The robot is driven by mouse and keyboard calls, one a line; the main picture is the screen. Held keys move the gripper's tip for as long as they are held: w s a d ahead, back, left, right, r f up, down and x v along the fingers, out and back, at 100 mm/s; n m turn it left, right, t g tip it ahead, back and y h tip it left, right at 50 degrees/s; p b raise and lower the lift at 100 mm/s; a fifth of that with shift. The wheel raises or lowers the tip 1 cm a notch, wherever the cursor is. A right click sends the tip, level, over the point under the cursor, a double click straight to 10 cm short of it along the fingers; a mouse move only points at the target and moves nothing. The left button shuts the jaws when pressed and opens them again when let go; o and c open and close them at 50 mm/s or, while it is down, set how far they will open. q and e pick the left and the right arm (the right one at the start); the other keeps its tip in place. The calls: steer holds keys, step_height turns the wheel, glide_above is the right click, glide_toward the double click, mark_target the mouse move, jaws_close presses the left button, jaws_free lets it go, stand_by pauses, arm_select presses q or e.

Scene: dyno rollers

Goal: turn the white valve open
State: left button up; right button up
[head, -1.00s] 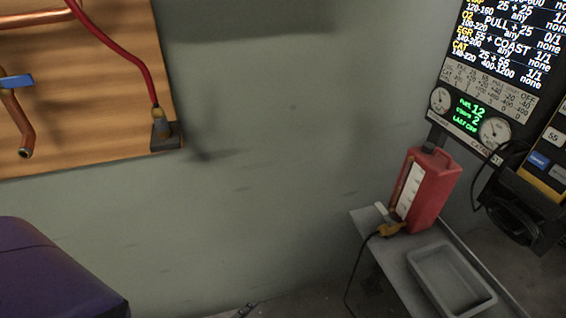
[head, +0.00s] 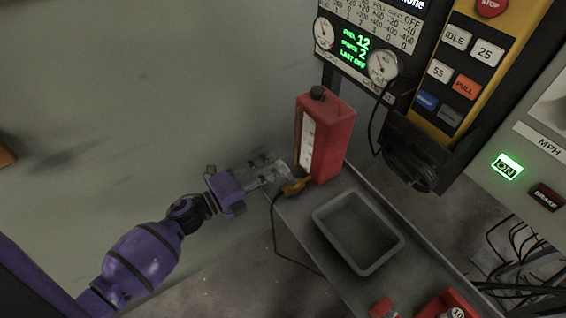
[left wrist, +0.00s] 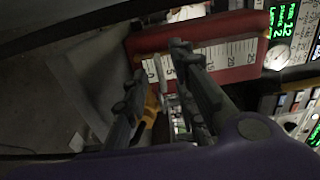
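The red fuel can (head: 324,136) stands on the grey bench, with a white measuring scale on its side. A brass-yellow tap (head: 295,187) sits at its lower left. The white valve handle (head: 283,168) is above the tap, partly hidden by my left gripper (head: 275,171). My left gripper reaches in from the left, its fingertips at the handle. In the left wrist view, the fingers (left wrist: 162,62) are apart, with a pale bar and the yellow tap (left wrist: 153,104) seen between them. I cannot tell whether they touch the handle. My right gripper is not in view.
A grey tray (head: 358,232) sits on the bench (head: 300,217) in front of the can. A dark hose hangs from the tap. A gauge panel (head: 368,45) and a yellow button pendant (head: 455,75) are behind and right. Red items lie at the lower right.

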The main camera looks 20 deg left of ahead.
arm_select(q)
steer(key=shift+x, duration=1.7)
steer(key=shift+c, duration=0.4)
jaws_close()
